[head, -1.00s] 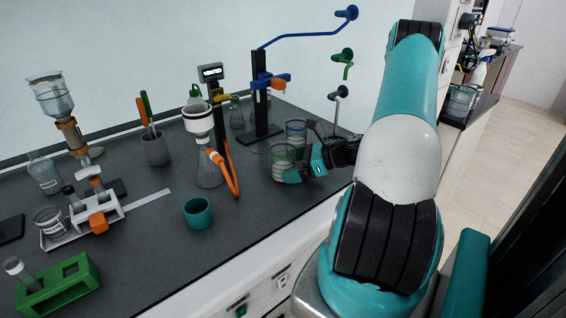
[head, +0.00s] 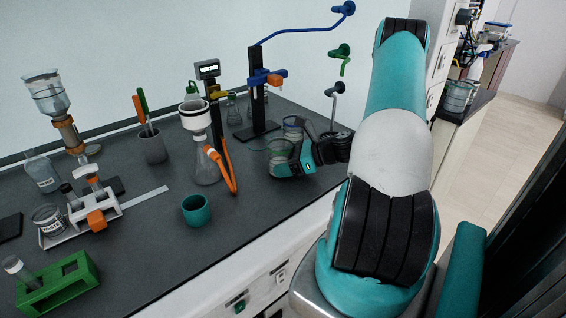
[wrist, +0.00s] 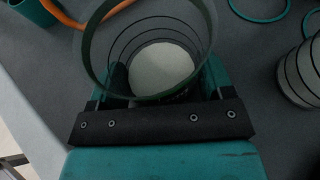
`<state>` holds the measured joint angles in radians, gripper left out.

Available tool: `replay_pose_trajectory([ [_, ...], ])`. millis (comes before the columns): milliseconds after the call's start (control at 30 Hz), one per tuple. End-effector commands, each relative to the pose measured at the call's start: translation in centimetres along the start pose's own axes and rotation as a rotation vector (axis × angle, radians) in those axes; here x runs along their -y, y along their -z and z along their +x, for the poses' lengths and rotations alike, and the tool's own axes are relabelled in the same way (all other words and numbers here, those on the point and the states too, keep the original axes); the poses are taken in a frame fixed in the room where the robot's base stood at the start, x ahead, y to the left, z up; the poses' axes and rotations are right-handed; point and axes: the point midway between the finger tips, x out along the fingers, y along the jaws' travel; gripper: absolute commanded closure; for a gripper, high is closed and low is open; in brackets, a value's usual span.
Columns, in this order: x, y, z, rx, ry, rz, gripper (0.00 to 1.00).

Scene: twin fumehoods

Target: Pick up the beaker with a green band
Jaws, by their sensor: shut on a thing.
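The green-banded beaker (head: 279,156) is a clear glass with a green rim line, at the right part of the dark bench in the head view. My gripper (head: 296,163) is shut on it from the right. In the wrist view the beaker (wrist: 150,40) stands between the two fingers of my gripper (wrist: 158,85), its round rim towards the camera. Its lower part is partly hidden by the teal finger in the head view, so I cannot tell whether it touches the bench.
A second beaker (head: 294,125) stands close behind, also at the right in the wrist view (wrist: 304,70). A flask with funnel and orange hose (head: 205,165) and a teal cup (head: 196,210) stand to the left. A blue-clamp stand (head: 257,95) is behind. The bench front is clear.

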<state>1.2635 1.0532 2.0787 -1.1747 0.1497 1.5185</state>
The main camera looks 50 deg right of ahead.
Motion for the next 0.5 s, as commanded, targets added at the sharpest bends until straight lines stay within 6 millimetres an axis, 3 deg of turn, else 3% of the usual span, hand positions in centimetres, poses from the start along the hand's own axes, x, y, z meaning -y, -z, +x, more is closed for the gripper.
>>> replay_pose_trajectory([
  [233,0.1,-3.2,-1.3,0.0,0.002,-0.007,0.55],
  [500,0.0,-10.9,-4.5,0.0,0.003,-0.009,0.55],
])
